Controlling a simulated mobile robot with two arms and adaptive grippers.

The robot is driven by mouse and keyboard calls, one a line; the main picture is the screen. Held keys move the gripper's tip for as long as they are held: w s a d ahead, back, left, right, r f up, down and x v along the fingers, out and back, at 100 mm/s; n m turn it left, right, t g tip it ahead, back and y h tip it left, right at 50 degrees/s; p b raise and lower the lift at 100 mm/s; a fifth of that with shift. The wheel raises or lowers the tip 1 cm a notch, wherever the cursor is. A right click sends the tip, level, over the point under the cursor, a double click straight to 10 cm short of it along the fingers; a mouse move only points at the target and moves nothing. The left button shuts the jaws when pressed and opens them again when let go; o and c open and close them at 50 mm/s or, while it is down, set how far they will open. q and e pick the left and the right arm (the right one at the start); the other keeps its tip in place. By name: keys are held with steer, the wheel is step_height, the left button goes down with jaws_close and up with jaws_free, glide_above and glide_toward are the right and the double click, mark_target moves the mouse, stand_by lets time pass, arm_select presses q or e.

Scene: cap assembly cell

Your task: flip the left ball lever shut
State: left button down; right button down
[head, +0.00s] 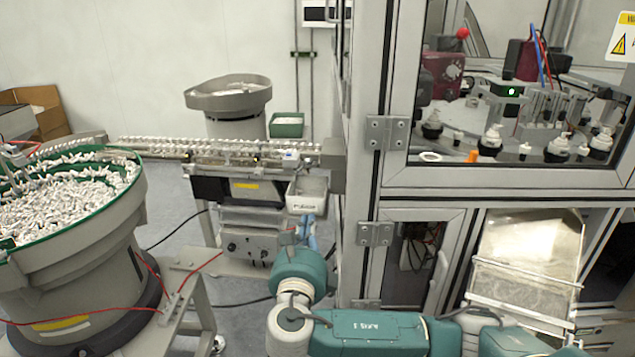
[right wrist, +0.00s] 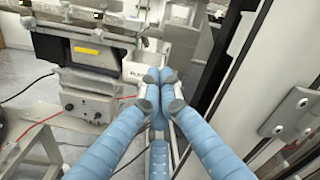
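A small red ball (head: 462,33) shows behind the cabinet glass at the upper right in the head view, above a dark red device (head: 440,75). I cannot tell whether it is the left ball lever, and its stem is not clear. My right gripper (head: 309,240) shows partly past my teal arm, below the white bin and outside the cabinet. In the right wrist view its blue fingers (right wrist: 158,84) come together at the tips, with nothing visible between them. No ball lever shows in the right wrist view. My left gripper is not in view.
A white bin (head: 307,194) hangs at the end of the feeder rail (head: 220,150). The cabinet frame (head: 370,150) stands close on the right. A large bowl feeder (head: 90,245) with white parts fills the left.

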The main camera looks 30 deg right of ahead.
steer(key=shift+s+r, duration=0.3)
steer(key=shift+r, duration=0.4)
steer(key=p, duration=0.2)
glide_toward(308, 165)
steer(key=w+d+f, duration=0.1)
steer(key=w+d, duration=0.4)
steer(key=d, duration=0.2)
steer(key=shift+f, duration=0.4)
